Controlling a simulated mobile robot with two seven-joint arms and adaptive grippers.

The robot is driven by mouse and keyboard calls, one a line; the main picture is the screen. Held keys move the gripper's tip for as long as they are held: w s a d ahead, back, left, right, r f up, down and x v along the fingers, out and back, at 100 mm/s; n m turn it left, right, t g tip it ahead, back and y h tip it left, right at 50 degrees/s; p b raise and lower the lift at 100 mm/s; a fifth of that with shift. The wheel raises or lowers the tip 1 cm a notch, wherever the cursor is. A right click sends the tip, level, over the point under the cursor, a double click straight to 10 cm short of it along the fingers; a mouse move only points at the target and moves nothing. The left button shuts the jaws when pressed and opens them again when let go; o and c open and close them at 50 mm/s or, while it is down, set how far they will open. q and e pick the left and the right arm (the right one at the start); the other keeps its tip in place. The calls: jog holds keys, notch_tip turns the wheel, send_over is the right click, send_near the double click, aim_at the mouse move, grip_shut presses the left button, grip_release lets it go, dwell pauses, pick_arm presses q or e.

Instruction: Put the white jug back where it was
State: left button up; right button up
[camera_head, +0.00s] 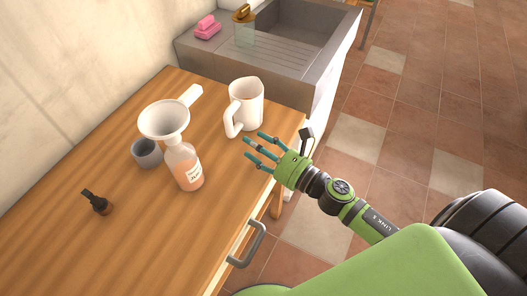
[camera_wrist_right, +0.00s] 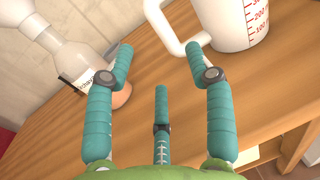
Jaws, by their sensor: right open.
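The white jug (camera_head: 246,102) stands upright on the wooden table near its far right corner, beside the sink. Its handle (camera_head: 233,118) faces left and toward me. In the right wrist view the jug (camera_wrist_right: 232,22) shows at the top right with red volume marks. My right gripper (camera_head: 262,151) is open and empty, just in front of the jug and apart from it. Its teal fingers (camera_wrist_right: 162,88) are spread over the table edge, with the handle beyond the fingertips. My left gripper is not in view.
A bottle of orange liquid (camera_head: 184,168) with a white funnel (camera_head: 165,120) in its neck stands left of the jug.

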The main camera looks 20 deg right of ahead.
jog(key=shift+v, duration=1.05)
